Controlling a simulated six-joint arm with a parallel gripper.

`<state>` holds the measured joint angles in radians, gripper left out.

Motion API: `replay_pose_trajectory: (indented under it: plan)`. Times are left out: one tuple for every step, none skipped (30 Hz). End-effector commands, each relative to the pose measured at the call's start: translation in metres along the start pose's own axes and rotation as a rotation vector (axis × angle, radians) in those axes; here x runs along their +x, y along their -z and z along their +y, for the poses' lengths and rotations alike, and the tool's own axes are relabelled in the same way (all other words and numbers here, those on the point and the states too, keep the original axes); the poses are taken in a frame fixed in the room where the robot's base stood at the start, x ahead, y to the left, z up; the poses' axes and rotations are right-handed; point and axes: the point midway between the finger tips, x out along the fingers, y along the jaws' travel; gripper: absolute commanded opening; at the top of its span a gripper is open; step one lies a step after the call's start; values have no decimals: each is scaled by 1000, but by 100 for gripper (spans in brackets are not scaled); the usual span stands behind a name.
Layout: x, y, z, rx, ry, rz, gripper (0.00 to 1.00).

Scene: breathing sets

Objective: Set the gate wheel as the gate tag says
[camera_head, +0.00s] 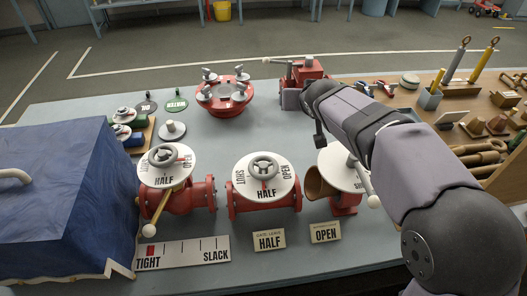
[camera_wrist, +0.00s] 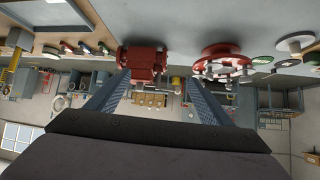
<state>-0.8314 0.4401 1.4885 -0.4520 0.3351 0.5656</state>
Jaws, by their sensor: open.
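The gate tag (camera_head: 268,240) reads "GATE LEAVE HALF" and stands in front of the middle red valve (camera_head: 262,201). That valve has a white dial marked SHUT at left, HALF at the bottom and OPEN at right. A grey handwheel (camera_head: 264,165) sits on the dial. A small red mark shows on the HALF side of the wheel, though it is small to read. My gripper (camera_wrist: 160,78) is open and empty in the wrist view, far from the wheel, towards the table's back. In the head view my arm hides the fingers.
Another dial valve (camera_head: 177,196) with a yellow lever stands left, by a blue-covered box (camera_head: 60,200). A valve (camera_head: 345,190) tagged "OPEN" (camera_head: 326,232) stands right, partly behind my arm. A red flange (camera_head: 223,97) and red block (camera_head: 305,68) stand behind. Open tabletop lies between.

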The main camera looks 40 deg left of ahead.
Motion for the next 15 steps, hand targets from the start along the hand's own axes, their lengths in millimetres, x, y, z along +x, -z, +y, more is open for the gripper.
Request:
replay_pose_trajectory:
  plan:
    - [-6,2,-5,27,-22,-56,74]
    - [-9,-1,-7,44,-36,-93,74]
    - [-14,-5,-11,65,-53,-145,74]
    - [-18,-8,-14,82,-64,-185,74]
    - [-24,-11,-18,96,-73,-225,74]
    - [-31,-16,-23,113,-84,-279,74]
    - [-37,-20,-28,126,-91,-321,74]
    - [-44,-24,-33,138,-96,-363,74]
    - [-54,-30,-41,150,-102,-422,74]
    - [-62,-34,-46,158,-105,-464,74]
    - [-71,-38,-52,165,-107,-506,74]
    - [-82,-43,-60,171,-108,-561,74]
    - [-91,-47,-65,174,-109,-600,74]
    - [-100,-50,-70,176,-108,-637,74]
    - [-112,-54,-77,177,-107,-685,74]
